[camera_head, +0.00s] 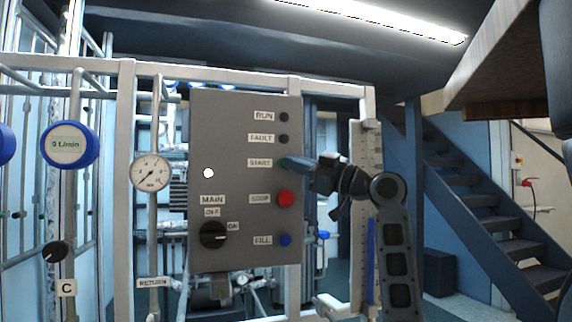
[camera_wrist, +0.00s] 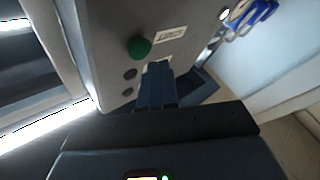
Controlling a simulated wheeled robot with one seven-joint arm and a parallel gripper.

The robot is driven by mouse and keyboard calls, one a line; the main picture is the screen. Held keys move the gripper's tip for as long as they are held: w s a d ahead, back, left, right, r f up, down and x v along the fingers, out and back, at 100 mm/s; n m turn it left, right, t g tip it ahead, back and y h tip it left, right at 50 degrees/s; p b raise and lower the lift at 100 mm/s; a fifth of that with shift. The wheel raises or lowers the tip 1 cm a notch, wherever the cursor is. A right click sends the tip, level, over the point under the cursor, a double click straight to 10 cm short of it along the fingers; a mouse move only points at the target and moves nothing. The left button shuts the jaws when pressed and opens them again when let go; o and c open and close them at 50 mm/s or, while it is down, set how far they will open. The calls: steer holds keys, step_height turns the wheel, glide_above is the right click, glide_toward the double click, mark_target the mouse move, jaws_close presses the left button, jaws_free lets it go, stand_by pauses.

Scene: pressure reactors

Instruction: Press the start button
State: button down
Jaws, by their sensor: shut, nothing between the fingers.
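The grey control panel (camera_head: 230,130) faces me, with a START label (camera_head: 260,163) and the green start button (camera_head: 281,162) at its right side. My gripper (camera_head: 290,164) is shut and empty, its tips right at the button in the head view and partly covering it. In the wrist view the round green button (camera_wrist: 139,47) shows whole, beside its label (camera_wrist: 170,33). The shut fingertips (camera_wrist: 158,66) are a little off to its lower right there, over another label. I cannot tell whether the tips touch the button or panel.
Dark RUN (camera_head: 284,117) and FAULT (camera_head: 284,139) lamps sit above. A red stop button (camera_head: 285,199), blue FILL button (camera_head: 285,240) and black MAIN knob (camera_head: 213,235) sit lower. Metal frame pipes (camera_head: 126,200) and a gauge (camera_head: 151,172) stand left; stairs (camera_head: 480,200) lie right.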

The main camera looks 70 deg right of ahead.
steer(key=shift+w+d, duration=0.1)
steer(key=shift+w+d+b, duration=0.15)
steer(key=shift+d+b, duration=0.1)
steer(key=shift+b, duration=0.05)
steer(key=shift+w+d, duration=0.3)
steer(key=shift+d, duration=0.05)
stand_by(1.1)
steer(key=shift+a, duration=0.1)
steer(key=shift+s+a+b, duration=0.4)
steer(key=shift+s+a, duration=0.15)
steer(key=shift+a, duration=0.05)
steer(key=s+a, duration=0.3)
steer(key=shift+s+a, duration=0.15)
steer(key=shift+a, duration=0.25)
stand_by(0.4)
stand_by(0.8)
